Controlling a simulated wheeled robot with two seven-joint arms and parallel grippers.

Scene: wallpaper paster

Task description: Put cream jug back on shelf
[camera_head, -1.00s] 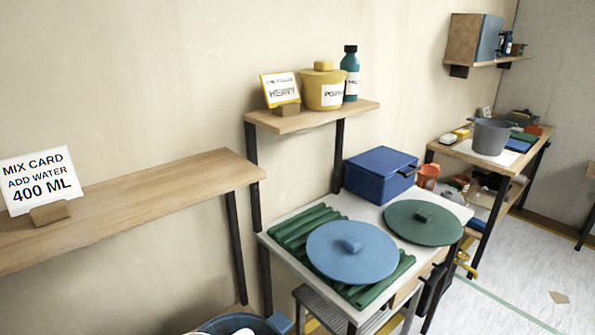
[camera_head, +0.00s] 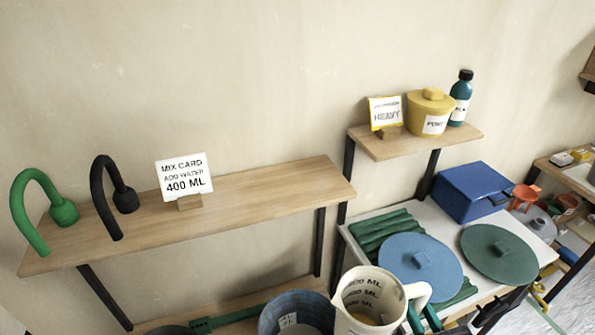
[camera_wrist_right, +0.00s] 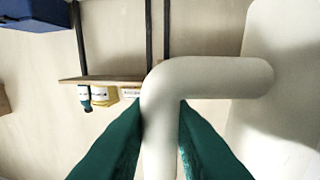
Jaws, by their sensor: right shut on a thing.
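The cream jug (camera_head: 362,308) is at the bottom of the head view, upright or nearly so, its base cut off by the frame. Dark ML marks and a little yellowish content show inside it. My right gripper (camera_head: 424,318) is shut on its handle (camera_head: 417,294). In the right wrist view the gripper (camera_wrist_right: 160,130) has its two green fingers on either side of the cream handle (camera_wrist_right: 205,78), with the jug body (camera_wrist_right: 280,95) at the right. The long wooden shelf (camera_head: 270,190) is behind and left of the jug. My left gripper is not in view.
A mix card (camera_head: 184,176), a black curved spout (camera_head: 110,190) and a green one (camera_head: 45,210) stand on the long shelf's left half; its right half is bare. A blue bucket (camera_head: 290,312) is beside the jug. A small shelf (camera_head: 450,143) holds a yellow pot (camera_head: 430,108).

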